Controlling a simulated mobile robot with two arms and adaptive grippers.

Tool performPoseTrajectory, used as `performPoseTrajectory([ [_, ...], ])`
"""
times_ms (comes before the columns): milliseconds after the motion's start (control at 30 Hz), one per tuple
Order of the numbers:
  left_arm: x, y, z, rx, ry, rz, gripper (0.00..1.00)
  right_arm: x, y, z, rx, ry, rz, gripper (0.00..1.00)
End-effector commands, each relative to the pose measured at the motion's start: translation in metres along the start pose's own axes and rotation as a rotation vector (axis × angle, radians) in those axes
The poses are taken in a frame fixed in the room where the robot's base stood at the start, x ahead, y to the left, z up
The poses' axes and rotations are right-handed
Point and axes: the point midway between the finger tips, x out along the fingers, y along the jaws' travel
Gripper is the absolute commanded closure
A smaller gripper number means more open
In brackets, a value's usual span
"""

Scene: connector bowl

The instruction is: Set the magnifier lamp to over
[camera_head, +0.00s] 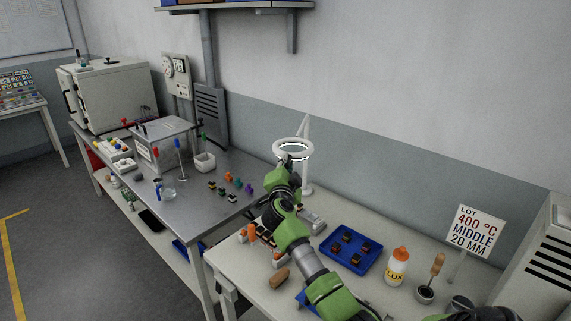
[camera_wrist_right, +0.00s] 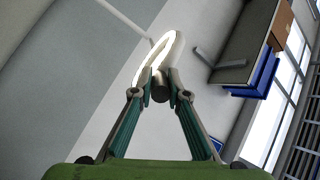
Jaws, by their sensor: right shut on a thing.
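The magnifier lamp (camera_head: 308,147) has a white ring head on a pale upright post, standing at the back of the near bench against the wall. Its ring is tilted and also shows in the right wrist view (camera_wrist_right: 171,55), with a bright inner edge. My right gripper (camera_head: 287,161) is at the near side of the ring. In the right wrist view my right gripper (camera_wrist_right: 160,86) is shut on a short dark grey handle at the ring's near edge. In the head view the gripper partly hides the ring's near edge. My left gripper is not in view.
A blue tray (camera_head: 370,258) with dark parts, a flux bottle (camera_head: 396,270) and a brush in a pot (camera_head: 426,293) stand right of my arm. A sign (camera_head: 477,232) stands behind. The steel table (camera_head: 215,172) at left holds small coloured parts.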

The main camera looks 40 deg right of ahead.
Motion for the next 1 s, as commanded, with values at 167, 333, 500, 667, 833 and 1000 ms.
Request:
performPoseTrajectory([
  [167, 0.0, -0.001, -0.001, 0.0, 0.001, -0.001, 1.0, 0.002, -0.001, -0.008, -0.001, 0.014, 0.0, 1.0],
  [333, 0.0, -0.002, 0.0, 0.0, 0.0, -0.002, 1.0, 0.003, 0.0, -0.008, -0.001, 0.015, 0.002, 0.68],
  [500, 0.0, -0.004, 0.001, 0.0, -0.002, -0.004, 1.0, 0.002, 0.0, -0.006, -0.001, 0.011, 0.003, 0.68],
  [667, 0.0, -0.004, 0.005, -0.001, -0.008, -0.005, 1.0, 0.001, 0.001, -0.004, -0.001, 0.008, 0.003, 0.68],
  [833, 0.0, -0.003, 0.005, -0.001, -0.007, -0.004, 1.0, -0.009, 0.001, -0.003, 0.0, 0.006, 0.001, 0.68],
  [1000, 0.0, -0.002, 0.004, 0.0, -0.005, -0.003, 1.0, -0.035, 0.001, -0.003, 0.0, 0.005, 0.002, 0.68],
])
